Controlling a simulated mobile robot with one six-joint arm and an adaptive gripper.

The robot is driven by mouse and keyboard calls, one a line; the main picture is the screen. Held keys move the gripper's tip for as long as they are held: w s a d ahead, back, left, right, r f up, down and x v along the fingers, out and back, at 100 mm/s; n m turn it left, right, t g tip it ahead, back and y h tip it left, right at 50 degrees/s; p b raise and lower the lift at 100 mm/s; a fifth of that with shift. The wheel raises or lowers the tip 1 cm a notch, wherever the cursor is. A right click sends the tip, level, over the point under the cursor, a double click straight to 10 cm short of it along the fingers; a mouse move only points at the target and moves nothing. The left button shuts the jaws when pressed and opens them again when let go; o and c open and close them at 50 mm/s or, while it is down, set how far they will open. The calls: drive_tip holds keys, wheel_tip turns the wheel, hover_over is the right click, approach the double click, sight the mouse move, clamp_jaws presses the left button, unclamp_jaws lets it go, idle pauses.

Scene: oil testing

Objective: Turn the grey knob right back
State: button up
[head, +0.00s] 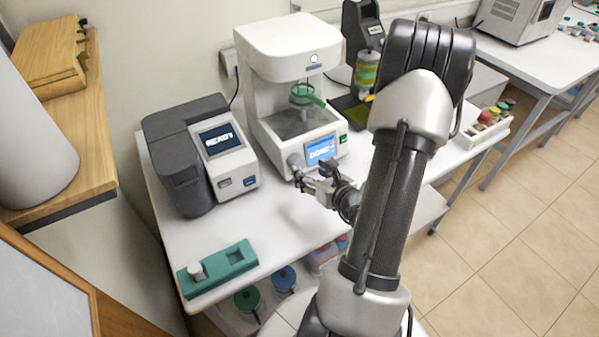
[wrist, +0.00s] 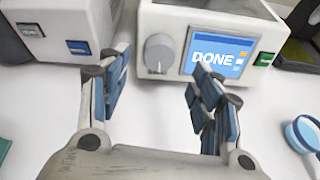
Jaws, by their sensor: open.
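The grey knob (wrist: 159,53) is on the front of the white machine (wrist: 190,18), left of its blue screen (wrist: 216,54), which reads DONE in the wrist view. The mark on the knob points down. In the head view the knob (head: 296,161) shows just at my gripper (head: 303,177). My gripper also shows in the wrist view (wrist: 160,80), open, with one finger on each side below the knob. Nothing is between the fingers, and they look apart from the knob.
A grey device (head: 196,150) with a READY screen stands to the left. A green holder (head: 217,270) with a white cap lies at the table's front left. A green button (wrist: 264,59) is right of the screen. The white tabletop before the machine is clear.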

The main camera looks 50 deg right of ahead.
sight(299, 164)
drive_tip(key=x, duration=0.7)
drive_tip(key=shift+w+b, duration=0.25)
drive_tip(key=shift+b, duration=0.1)
drive_tip(key=shift+c, duration=0.5)
drive_tip(key=c, duration=1)
